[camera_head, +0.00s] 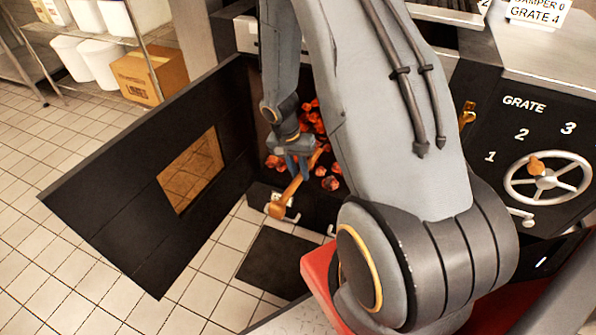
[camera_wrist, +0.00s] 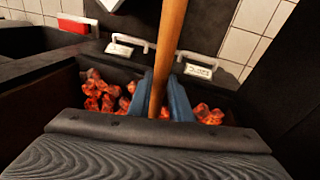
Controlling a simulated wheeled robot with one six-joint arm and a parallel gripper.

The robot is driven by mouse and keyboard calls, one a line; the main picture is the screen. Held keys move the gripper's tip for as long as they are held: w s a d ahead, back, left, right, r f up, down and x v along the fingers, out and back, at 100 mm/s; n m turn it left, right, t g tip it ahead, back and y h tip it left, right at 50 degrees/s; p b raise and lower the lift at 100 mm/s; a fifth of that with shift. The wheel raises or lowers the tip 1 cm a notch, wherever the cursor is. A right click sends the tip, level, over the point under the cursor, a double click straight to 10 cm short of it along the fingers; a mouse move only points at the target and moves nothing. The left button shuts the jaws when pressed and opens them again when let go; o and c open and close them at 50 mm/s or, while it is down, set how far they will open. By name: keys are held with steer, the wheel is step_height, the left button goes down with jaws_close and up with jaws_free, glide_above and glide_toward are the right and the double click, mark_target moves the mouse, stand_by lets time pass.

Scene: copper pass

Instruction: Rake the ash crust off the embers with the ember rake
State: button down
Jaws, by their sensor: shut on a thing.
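My gripper (camera_head: 297,163) is inside the open firebox mouth, above the embers. It is shut on the wooden handle of the ember rake (camera_head: 288,197); the blue fingers also show in the wrist view (camera_wrist: 163,103) on both sides of the handle (camera_wrist: 170,40). The handle slants from the front of the firebox up into it. The rake's head is hidden in both views. Glowing orange-red embers (camera_head: 331,183) lie in the firebox and show on both sides of the fingers in the wrist view (camera_wrist: 94,88). I cannot make out a separate ash crust.
The black firebox door (camera_head: 110,205) stands open on the left. A black panel with a handwheel (camera_head: 546,178) and grate numbers is on the right. A dark patch (camera_head: 275,262) lies on the tiled floor in front. A shelf with a cardboard box (camera_head: 150,72) stands back left.

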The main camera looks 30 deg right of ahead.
mark_target(276, 200)
steer(key=shift+f+b, duration=0.4)
steer(key=shift+b, duration=0.05)
stand_by(0.6)
steer(key=shift+s+a, duration=0.1)
steer(key=shift+a, duration=0.05)
steer(key=shift+s+a, duration=0.15)
steer(key=shift+a, duration=0.05)
steer(key=s+a+b, duration=0.2)
steer(key=s+a, duration=0.1)
steer(key=s+a+b, duration=0.3)
steer(key=a, duration=0.1)
steer(key=s+a+b, duration=0.2)
steer(key=a, duration=0.2)
steer(key=shift+s+a+f, duration=0.1)
steer(key=shift+s+f, duration=0.05)
steer(key=shift+s, duration=0.25)
stand_by(0.8)
